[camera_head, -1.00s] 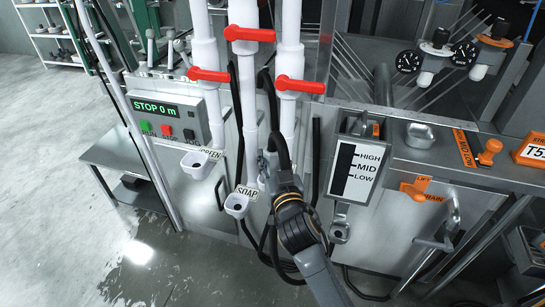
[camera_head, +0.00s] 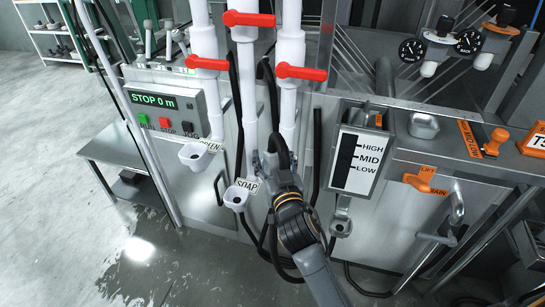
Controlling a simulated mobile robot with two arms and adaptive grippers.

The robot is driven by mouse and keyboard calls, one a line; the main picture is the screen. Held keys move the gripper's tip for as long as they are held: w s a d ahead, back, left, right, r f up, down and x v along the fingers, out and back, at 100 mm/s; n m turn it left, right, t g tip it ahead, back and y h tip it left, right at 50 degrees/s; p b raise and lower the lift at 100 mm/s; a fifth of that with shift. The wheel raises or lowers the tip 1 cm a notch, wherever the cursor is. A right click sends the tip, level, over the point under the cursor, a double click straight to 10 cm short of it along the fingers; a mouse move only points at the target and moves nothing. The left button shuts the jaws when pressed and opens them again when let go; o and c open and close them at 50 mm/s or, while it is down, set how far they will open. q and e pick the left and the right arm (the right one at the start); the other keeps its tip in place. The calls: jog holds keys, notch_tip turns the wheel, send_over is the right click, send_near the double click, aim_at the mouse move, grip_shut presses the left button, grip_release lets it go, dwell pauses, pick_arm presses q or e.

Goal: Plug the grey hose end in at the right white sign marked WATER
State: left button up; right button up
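My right arm comes up from the bottom of the head view, and its gripper (camera_head: 262,162) is in front of the white pipes, right of the SOAP sign (camera_head: 246,184). The fingertips are small and partly hidden by the arm, so I cannot tell whether they are open or shut. A black hose (camera_head: 268,92) arches down to the gripper area. I cannot make out a grey hose end or a sign marked WATER; my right arm covers the area right of the SOAP sign. My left gripper is out of view.
White funnel cups stand by the GREEN sign (camera_head: 210,144) and the SOAP sign. Red valve handles (camera_head: 301,72) stick out from the pipes above. A level gauge (camera_head: 362,160) and an orange LIFT/DRAIN handle (camera_head: 426,183) are to the right. Open floor (camera_head: 50,215) lies left.

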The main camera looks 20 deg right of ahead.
jog(key=shift+s+f, duration=0.1)
jog(key=shift+s, duration=0.1)
jog(key=s, duration=1.1)
jog(key=shift+s+a, duration=0.3)
jog(key=shift+a, duration=0.1)
jog(key=s+a+f+n+g+y, duration=0.1)
jog(key=s+f+g, duration=0.15)
jog(key=f, duration=0.95)
jog(key=s+a+f+n+g+y, duration=0.1)
jog(key=s+a+f+g, duration=0.15)
jog(key=f, duration=0.95)
jog(key=s+a+f+n+g+y, duration=0.1)
jog(key=s+f+g, duration=0.15)
jog(key=f, duration=0.85)
jog(key=s+d+f+g, duration=0.2)
jog(key=s+f, duration=0.4)
jog(key=f, duration=0.2)
jog(key=s+d+f+g, duration=0.2)
jog(key=s+f, duration=0.3)
jog(key=f, duration=0.2)
jog(key=s+d+f+g+h, duration=0.1)
jog(key=s+d+f, duration=0.3)
jog(key=s, duration=0.6)
jog(key=s+d+f+g, duration=0.3)
jog(key=s+f, duration=0.3)
jog(key=s, duration=0.4)
jog(key=shift+s+d+g+h, duration=0.2)
jog(key=shift+d+g+h, duration=0.2)
jog(key=shift+g, duration=0.35)
